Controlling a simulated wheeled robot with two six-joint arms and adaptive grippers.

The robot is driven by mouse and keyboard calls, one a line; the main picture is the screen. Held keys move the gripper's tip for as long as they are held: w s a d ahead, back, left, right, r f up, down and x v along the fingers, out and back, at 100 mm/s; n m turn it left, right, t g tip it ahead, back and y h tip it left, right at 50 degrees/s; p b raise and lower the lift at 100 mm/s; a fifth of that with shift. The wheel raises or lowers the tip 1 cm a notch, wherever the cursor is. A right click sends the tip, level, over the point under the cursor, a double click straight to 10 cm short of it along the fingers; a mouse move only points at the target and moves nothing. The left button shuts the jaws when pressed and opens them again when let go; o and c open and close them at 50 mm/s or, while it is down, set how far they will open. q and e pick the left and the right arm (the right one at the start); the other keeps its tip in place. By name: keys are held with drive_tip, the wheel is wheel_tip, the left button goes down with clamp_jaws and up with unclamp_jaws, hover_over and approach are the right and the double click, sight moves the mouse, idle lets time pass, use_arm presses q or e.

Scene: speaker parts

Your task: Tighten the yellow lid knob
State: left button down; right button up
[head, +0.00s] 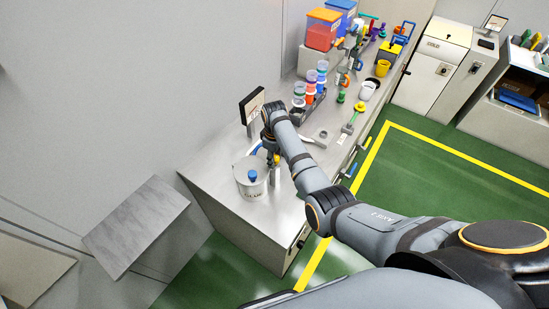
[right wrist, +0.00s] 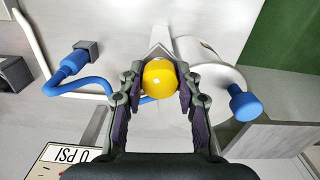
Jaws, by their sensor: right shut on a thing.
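The yellow lid knob (right wrist: 160,78) is a round yellow ball, seen between the fingers of my right gripper (right wrist: 158,84) in the right wrist view. The fingers are shut on it from both sides. In the head view my right gripper (head: 272,150) points down at the bench beside a metal canister (head: 250,188). The canister has a blue knob (head: 252,174) and also shows in the right wrist view (right wrist: 207,62), right of my gripper. What lies under the yellow knob is mostly hidden. My left gripper is not in view.
A blue hose (right wrist: 90,88) curves left of the gripper, and a sign reading 0 PSI (right wrist: 66,155) stands near it. Colored jars (head: 311,82) and other lab items stand farther along the bench (head: 222,182). The bench's near left corner is clear.

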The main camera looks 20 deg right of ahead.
sight(275, 157)
drive_tip(key=m, duration=0.5)
drive_tip(key=shift+w+r+m, duration=0.1)
drive_tip(key=shift+r+m, duration=0.05)
drive_tip(key=shift+m, duration=0.25)
idle(0.4)
drive_tip(key=o, duration=1.2)
wheel_tip(275, 157, up, 12)
drive_tip(key=shift+f, duration=0.1)
